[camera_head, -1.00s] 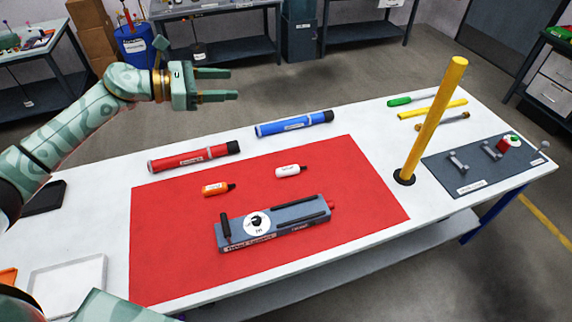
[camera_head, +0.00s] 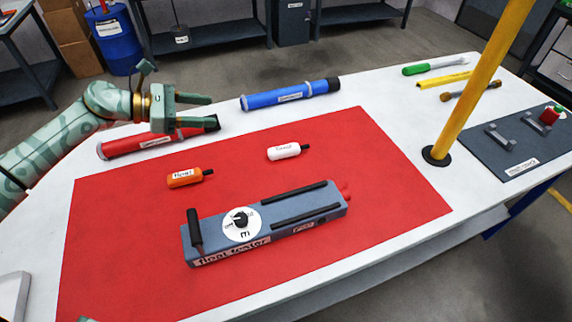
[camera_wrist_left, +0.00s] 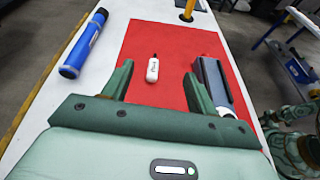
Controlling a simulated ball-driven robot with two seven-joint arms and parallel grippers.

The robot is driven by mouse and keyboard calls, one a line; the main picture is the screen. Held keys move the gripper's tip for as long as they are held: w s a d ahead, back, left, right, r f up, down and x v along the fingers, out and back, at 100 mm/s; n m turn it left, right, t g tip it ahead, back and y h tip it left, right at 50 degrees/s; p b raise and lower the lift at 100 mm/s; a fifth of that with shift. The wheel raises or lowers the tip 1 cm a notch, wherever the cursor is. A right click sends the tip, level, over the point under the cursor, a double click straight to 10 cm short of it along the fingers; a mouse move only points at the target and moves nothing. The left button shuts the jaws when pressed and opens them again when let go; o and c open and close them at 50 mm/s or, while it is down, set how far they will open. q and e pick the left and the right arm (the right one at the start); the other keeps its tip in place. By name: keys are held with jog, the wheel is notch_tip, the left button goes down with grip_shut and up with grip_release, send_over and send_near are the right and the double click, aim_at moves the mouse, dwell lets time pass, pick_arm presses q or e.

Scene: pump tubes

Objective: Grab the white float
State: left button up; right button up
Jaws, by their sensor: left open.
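The white float (camera_head: 284,152) has a black tip and lies on the red mat (camera_head: 375,150) near its back edge. In the left wrist view the white float (camera_wrist_left: 152,69) lies beyond my fingertips, between their lines. My left gripper (camera_head: 211,111) is open and empty, up and to the left of the float, in front of the red tube in the head view. It also shows in the left wrist view (camera_wrist_left: 160,70), its two green fingers spread apart.
An orange float (camera_head: 184,177) lies left of the white one. The grey float tester (camera_head: 262,225) sits in front. A red tube (camera_head: 130,148) and a blue tube (camera_head: 285,95) lie behind the mat. A yellow post (camera_head: 485,75) stands at right.

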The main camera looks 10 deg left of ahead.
pick_arm(q)
jog(key=b, duration=0.6)
send_near(268, 152)
jog(key=shift+n, duration=0.3)
jog(key=v, duration=0.5)
jog(key=shift+w+a+r, duration=0.15)
jog(key=shift+w+r, duration=0.05)
jog(key=shift+w, duration=0.15)
jog(key=shift+f, duration=0.3)
jog(key=b+x, duration=0.2)
jog(key=x, duration=0.8)
jog(key=shift+d+f, duration=0.2)
jog(key=shift+d, duration=0.15)
jog(key=shift+g, duration=0.3)
jog(key=b+x, duration=0.1)
jog(key=x, duration=0.4)
jog(key=shift+w+d, duration=0.15)
jog(key=shift+d, duration=0.1)
pick_arm(e)
jog(key=s+f+g, duration=0.1)
jog(key=s+f, duration=0.4)
jog(key=f, duration=0.6)
pick_arm(q)
jog(key=c, duration=1.1)
pick_arm(e)
jog(key=shift+a, duration=0.15)
